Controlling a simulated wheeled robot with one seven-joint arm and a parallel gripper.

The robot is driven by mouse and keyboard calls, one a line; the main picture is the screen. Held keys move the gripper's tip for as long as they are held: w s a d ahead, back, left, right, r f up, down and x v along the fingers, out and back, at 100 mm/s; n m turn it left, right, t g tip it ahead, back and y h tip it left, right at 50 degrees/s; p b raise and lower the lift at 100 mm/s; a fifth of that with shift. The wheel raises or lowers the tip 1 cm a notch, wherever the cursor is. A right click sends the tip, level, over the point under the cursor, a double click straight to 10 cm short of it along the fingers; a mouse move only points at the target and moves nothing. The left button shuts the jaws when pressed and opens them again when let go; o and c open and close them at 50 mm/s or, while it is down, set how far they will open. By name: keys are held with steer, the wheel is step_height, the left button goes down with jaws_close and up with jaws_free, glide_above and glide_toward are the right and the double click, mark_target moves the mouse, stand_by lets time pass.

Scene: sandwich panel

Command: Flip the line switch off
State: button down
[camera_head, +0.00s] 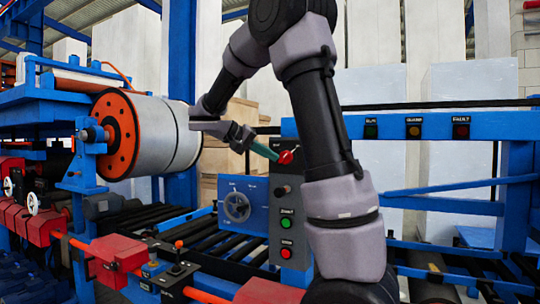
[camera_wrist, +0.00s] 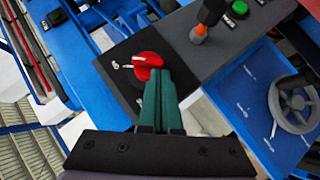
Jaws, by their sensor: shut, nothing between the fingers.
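A red rotary knob (camera_head: 287,157) sits at the top of the grey control column (camera_head: 275,222). In the wrist view the red knob (camera_wrist: 148,64) is on a black plate, with a white line on it pointing left and small white marks beside it. A toggle lever with an orange base (camera_wrist: 199,32) stands on the grey face beside that plate. No readable label tells me which is the line switch. My gripper (camera_head: 274,156) is shut and empty, its green fingers (camera_wrist: 160,100) at the knob's edge. Whether they touch it I cannot tell. They hide part of the plate.
Below on the column are a green button (camera_head: 286,223) and a red button (camera_head: 286,252). A blue box with a handwheel (camera_head: 237,207) stands left of it. A large roll (camera_head: 150,135) is farther left. A blue beam (camera_head: 415,128) with indicator lamps runs right.

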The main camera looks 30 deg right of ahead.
steer(key=shift+f+n+g+h, duration=0.3)
steer(key=shift+n+h, duration=0.1)
steer(key=shift+h, duration=0.1)
steer(key=shift+a+f+n+g+h, duration=0.1)
steer(key=shift+f+n+g+h, duration=0.5)
steer(key=shift+n+h, duration=0.4)
steer(key=n+h, duration=0.1)
steer(key=f+n+h, duration=0.1)
steer(key=shift+s+g+h, duration=0.1)
steer(key=shift+g+h, duration=0.2)
steer(key=shift+s+d+f+n+t+h, duration=0.3)
steer(key=shift+n+h, duration=0.55)
steer(key=shift+n, duration=0.3)
steer(key=shift+s+d+f+n+t+h, duration=0.15)
steer(key=shift+f+n+t+h, duration=0.15)
steer(key=shift+n+h, duration=0.7)
steer(key=shift+s+d+f+n+t+h, duration=0.3)
steer(key=shift+n+h, duration=0.35)
steer(key=shift+n, duration=0.7)
glide_toward(286, 163)
steer(key=w+a+f, duration=0.3)
steer(key=a, duration=0.3)
steer(key=shift+f, duration=0.1)
